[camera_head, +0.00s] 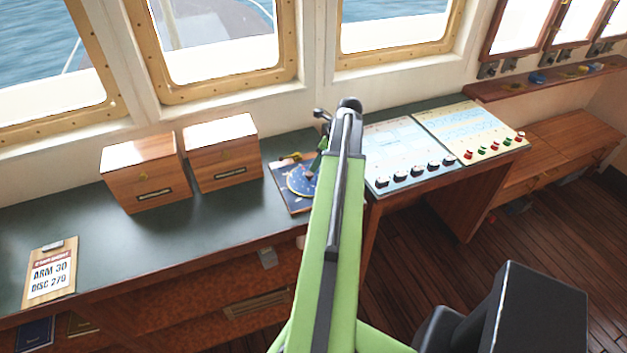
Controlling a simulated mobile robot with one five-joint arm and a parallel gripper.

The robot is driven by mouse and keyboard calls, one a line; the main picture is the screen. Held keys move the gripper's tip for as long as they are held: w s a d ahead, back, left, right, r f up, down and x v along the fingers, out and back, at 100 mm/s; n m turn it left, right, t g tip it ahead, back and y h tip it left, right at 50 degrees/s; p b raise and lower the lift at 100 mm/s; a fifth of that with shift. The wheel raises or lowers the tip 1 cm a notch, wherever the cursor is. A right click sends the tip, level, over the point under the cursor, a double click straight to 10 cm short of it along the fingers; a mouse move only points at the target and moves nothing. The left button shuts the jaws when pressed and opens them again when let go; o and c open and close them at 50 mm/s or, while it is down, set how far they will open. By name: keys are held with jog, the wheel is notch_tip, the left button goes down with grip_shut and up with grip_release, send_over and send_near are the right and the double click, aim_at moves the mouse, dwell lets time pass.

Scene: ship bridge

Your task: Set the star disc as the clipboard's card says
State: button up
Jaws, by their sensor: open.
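The clipboard (50,272) lies on the counter at the far left, and its card reads "ARM 30" and "DISC 270". The star disc (301,180) is a round blue disc with pale markings, on a dark blue board (281,172) in the middle of the counter. My green arm reaches up across the middle and hides the disc's right side. My gripper (318,160) is beside the arm's far end, over the board's right part, open and partly hidden. Its fingertips are too small to make out; contact cannot be told.
Two wooden boxes (145,172) (221,153) stand left of the board. Right of my arm are a panel with black knobs (405,145) and one with coloured buttons (468,128). The dark green counter (215,225) is clear in front of the boxes. Windows line the back.

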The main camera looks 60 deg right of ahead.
aim_at(310, 174)
jog(key=b+x, duration=0.5)
jog(key=x, duration=0.2)
jog(key=shift+r, duration=0.1)
grip_shut()
dwell(1.0)
